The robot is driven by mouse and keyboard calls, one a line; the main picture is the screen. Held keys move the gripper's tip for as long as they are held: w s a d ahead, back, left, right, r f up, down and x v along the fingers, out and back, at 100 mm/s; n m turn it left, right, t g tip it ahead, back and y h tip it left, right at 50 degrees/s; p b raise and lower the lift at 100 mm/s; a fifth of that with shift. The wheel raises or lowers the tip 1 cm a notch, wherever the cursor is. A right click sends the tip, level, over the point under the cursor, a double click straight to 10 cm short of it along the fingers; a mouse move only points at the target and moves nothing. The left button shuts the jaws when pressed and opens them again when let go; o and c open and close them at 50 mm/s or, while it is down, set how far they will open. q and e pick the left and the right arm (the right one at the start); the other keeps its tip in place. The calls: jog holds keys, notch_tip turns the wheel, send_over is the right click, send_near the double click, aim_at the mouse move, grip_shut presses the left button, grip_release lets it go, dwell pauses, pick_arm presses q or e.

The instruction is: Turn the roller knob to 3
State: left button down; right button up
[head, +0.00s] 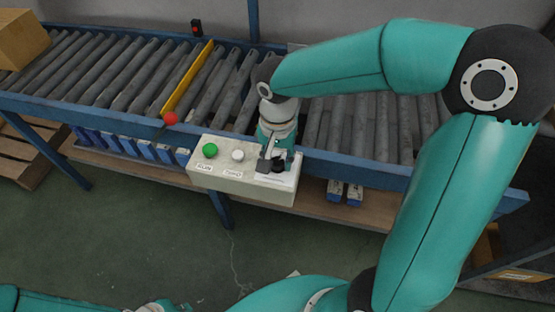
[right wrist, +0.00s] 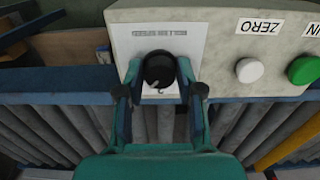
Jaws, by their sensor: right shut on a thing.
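The black roller knob (right wrist: 159,68) sits on the right end of the pale control box (head: 230,183), below a label reading roughly "ROLLER SPEED" in the right wrist view, which is upside down there. My right gripper (right wrist: 158,75) is shut on the knob, with one finger on each side of it. In the head view my right gripper (head: 273,162) reaches down onto the box's right end and mostly covers the knob. The knob's pointer and scale numbers are too small or hidden to read. My left arm shows only at the bottom left edge; its gripper fingers are out of view.
A green button (head: 210,150) and a white ZERO button (head: 238,155) sit left of the knob. The box is on the front rail of the roller conveyor (head: 120,75). A yellow bar (head: 188,78) with a red ball end (head: 170,118) crosses the rollers. A carton (head: 20,40) stands far left.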

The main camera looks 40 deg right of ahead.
aim_at(277, 161)
jog(key=shift+a+m, duration=0.1)
jog(key=shift+m, duration=0.2)
jog(key=o, duration=1.2)
jog(key=shift+c, duration=0.2)
jog(key=shift+r, duration=0.1)
notch_tip(277, 161, up, 12)
jog(key=shift+f, duration=0.2)
